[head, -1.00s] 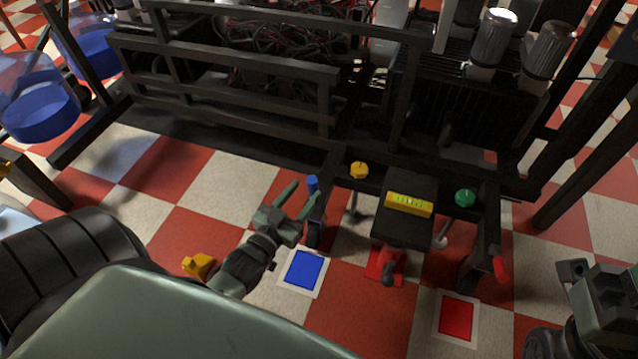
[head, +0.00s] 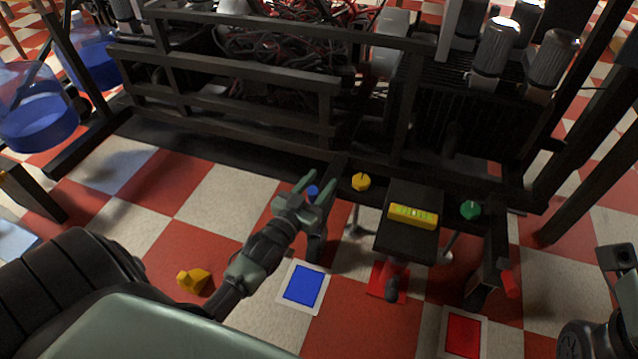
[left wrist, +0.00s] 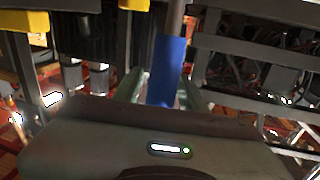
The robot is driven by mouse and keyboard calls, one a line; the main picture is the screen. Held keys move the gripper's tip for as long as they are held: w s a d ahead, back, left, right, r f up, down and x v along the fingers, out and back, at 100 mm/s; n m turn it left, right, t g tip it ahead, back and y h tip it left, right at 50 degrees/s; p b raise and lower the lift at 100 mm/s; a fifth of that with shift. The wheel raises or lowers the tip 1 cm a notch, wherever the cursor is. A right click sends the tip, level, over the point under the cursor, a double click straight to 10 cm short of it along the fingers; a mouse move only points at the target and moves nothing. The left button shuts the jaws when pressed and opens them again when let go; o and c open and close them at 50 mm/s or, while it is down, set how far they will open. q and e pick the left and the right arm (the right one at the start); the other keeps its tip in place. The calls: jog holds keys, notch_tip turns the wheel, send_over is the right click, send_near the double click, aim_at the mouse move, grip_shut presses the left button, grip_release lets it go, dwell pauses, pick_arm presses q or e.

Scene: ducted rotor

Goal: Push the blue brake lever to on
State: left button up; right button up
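The blue brake lever's handle (head: 312,191) shows as a small blue cap at the left end of the dark control stand. In the left wrist view its blue grip (left wrist: 167,70) stands upright on a metal rod that runs up out of frame. My left gripper (head: 322,174) is open, with its fingers on either side of the blue handle. Its fingers also show behind the grip in the left wrist view (left wrist: 160,88). I cannot tell whether either finger touches it. My right gripper (head: 616,257) is partly cut off at the right edge, and its opening is unclear.
Close right of the lever are a yellow knob (head: 361,182), a yellow level (head: 413,216) on a dark box, a green knob (head: 470,210) and a red handle (head: 511,284). The dark frame (head: 230,120) stands behind. A blue floor card (head: 303,285) lies below.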

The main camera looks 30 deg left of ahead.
pick_arm(q)
grip_shut()
dwell(1.2)
